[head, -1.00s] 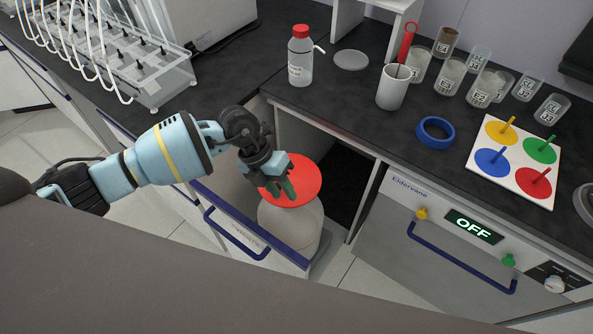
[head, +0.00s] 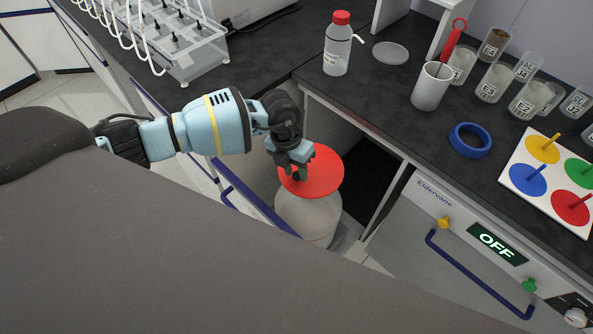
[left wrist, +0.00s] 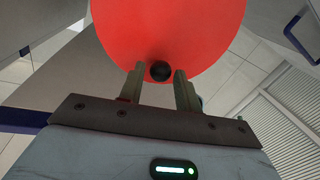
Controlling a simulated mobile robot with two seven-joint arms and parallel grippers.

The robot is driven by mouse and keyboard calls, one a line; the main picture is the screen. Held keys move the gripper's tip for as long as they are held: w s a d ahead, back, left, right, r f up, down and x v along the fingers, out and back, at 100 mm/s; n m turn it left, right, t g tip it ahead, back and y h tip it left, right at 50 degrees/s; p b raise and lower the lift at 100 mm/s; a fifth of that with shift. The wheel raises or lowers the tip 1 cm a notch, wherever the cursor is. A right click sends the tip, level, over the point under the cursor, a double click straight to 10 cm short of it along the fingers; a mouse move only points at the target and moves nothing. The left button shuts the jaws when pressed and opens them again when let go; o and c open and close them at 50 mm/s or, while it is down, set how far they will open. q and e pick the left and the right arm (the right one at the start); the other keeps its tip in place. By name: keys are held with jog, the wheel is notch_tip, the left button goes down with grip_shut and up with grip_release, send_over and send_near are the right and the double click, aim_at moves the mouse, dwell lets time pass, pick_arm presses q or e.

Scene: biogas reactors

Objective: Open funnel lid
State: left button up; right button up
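The funnel lid (head: 325,172) is a flat red disc on top of a pale rounded vessel (head: 306,215), in the gap between the counters. In the left wrist view, the red lid (left wrist: 168,30) fills the top and its black round knob (left wrist: 160,72) shows near its lower edge. My left gripper (head: 303,166) is over the left part of the lid. In the left wrist view, my left gripper (left wrist: 159,72) is open, its two fingertips on either side of the knob with small gaps. Whether the fingers touch the lid cannot be told. My right gripper is not in view.
An open drawer front with a blue handle (head: 248,205) is left of the vessel. A red-capped bottle (head: 338,45), white cup (head: 431,87) and blue ring (head: 470,140) stand on the counter. A machine reading OFF (head: 497,245) is on the right.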

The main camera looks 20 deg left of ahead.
pick_arm(q)
jog(key=shift+d+f, duration=0.15)
jog(key=shift+f, duration=0.45)
grip_shut()
jog(key=shift+r, duration=0.15)
